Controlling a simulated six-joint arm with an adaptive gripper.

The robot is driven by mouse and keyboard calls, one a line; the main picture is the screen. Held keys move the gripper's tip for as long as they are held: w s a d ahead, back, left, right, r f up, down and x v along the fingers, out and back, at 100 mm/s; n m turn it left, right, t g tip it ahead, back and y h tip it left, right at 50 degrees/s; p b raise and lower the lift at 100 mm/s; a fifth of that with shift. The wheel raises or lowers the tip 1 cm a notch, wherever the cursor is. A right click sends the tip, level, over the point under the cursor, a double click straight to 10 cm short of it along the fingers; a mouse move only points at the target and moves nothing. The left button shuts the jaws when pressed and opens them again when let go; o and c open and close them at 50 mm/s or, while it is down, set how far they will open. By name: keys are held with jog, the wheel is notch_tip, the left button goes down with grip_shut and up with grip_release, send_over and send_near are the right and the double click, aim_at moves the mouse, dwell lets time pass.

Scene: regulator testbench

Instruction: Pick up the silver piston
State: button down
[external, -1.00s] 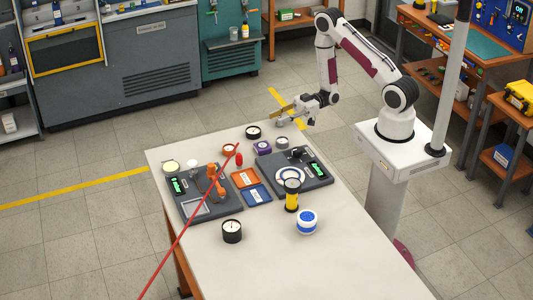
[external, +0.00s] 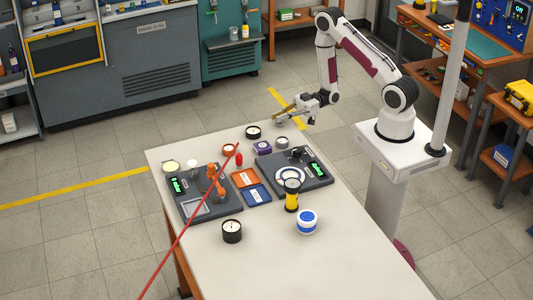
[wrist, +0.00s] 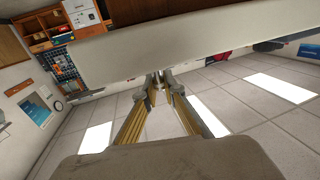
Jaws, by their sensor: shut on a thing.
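My gripper (external: 278,114) is held out past the far edge of the table in the external view, with brass-coloured fingers pointing left. In the wrist view its two long fingers (wrist: 157,82) converge and are shut at the tips on a small metallic piece (wrist: 157,76). That piece is mostly hidden by the fingers; it looks silver, in keeping with the piston, but its shape cannot be made out. It is too small to make out in the external view.
The white table (external: 345,262) carries two dark test pads (external: 205,210), an orange tray (external: 244,177), a blue tray (external: 257,195), a yellow-and-black cylinder (external: 291,200) and several round tins. A red pole (external: 180,236) crosses the view. The table's front right is clear.

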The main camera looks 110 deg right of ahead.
jog(key=shift+r, duration=4.8)
